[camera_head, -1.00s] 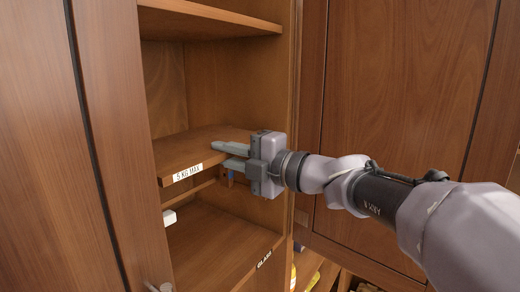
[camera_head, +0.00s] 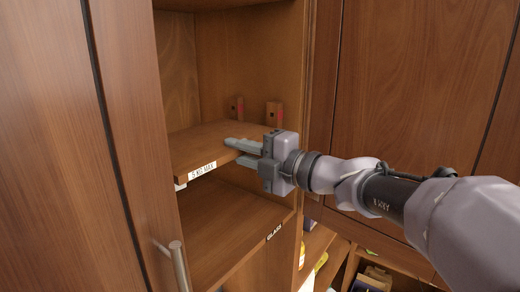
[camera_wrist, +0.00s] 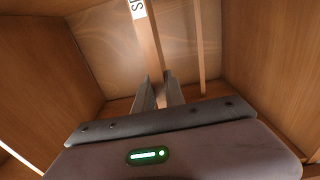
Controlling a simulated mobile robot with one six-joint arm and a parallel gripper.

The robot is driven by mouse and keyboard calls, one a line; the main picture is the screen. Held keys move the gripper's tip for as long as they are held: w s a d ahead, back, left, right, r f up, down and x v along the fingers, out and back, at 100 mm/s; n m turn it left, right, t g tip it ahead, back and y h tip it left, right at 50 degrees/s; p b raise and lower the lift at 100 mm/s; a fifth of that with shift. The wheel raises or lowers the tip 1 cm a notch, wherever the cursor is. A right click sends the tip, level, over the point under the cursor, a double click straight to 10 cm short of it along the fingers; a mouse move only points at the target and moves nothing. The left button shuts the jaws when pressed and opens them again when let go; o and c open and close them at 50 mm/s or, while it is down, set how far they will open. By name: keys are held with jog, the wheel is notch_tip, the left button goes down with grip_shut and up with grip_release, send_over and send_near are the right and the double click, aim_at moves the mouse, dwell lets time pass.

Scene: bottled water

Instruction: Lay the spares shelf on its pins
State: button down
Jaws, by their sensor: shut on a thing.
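The spares shelf (camera_head: 205,150) is a brown board with a white "5 KG MAX" label on its front edge. It is inside the tall cabinet, roughly level, above the lower shelf. My gripper (camera_head: 245,150) is shut on its right part, one finger above the board and one below. In the wrist view the board (camera_wrist: 150,45) runs edge-on between my fingers (camera_wrist: 160,92). Two small wooden blocks with red marks, left (camera_head: 237,107) and right (camera_head: 274,113), show on the cabinet's inner wall, above the board in the picture. I cannot tell whether these are pins.
A lower shelf (camera_head: 225,225) labelled "GLASS" lies beneath. An open door with a metal handle (camera_head: 178,265) stands at left. A white object (camera_head: 181,187) shows under the board's left end. Items stand in lower compartments at right.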

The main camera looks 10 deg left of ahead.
jog(key=c, duration=1.3)
grip_release()
jog(key=b+v, duration=0.3)
jog(key=v, duration=1.4)
jog(key=shift+s+d+b, duration=0.2)
jog(key=shift+b, duration=0.1)
